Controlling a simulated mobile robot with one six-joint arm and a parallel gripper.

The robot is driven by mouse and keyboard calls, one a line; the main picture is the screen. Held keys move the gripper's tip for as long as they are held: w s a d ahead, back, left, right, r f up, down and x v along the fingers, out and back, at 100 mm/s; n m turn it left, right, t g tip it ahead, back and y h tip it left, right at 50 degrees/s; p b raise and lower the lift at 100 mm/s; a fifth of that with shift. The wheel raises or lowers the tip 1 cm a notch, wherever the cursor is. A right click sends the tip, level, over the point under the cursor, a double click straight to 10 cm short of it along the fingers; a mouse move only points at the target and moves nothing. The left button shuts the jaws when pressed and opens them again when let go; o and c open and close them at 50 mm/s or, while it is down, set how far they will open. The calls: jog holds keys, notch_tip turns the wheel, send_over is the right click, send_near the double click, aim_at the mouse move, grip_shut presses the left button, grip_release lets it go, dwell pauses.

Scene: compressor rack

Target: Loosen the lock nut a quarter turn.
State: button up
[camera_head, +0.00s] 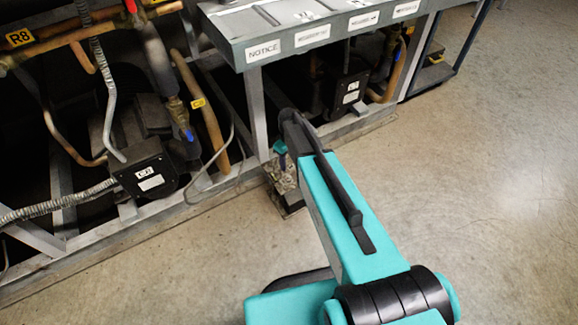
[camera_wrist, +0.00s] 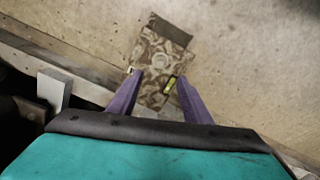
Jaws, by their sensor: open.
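In the wrist view a worn, patterned metal foot block (camera_wrist: 150,78) stands on the floor. A pale round shape on its top (camera_wrist: 160,60) may be the lock nut; it is too small and blurred to be sure. My gripper (camera_wrist: 158,86) has its two purple fingers spread apart, one at each side of the block's near part. I see nothing held between them, and I cannot tell whether they touch the block. In the head view the foot block (camera_head: 284,180) shows below the rack frame, partly hidden by my arm, with no nut to be made out.
The rack's bottom rail (camera_head: 100,232) runs beside the foot, with pipes and a labelled black box (camera_head: 146,170) behind. A grey shelf with a NOTICE label (camera_head: 263,52) overhangs. The concrete floor (camera_head: 470,180) is clear at right.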

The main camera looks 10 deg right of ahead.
jog(key=shift+r, duration=1.4)
jog(key=s+r+m+g+p, duration=0.2)
jog(key=s+p, duration=0.5)
jog(key=s, duration=1.4)
jog(key=s+r+m+g+p, duration=0.2)
jog(key=s+m+p, duration=0.3)
jog(key=s, duration=1.6)
jog(key=shift+r+g+p, duration=0.15)
jog(key=shift+g+p, duration=0.55)
jog(key=shift+p, duration=1.05)
jog(key=shift+d, duration=0.1)
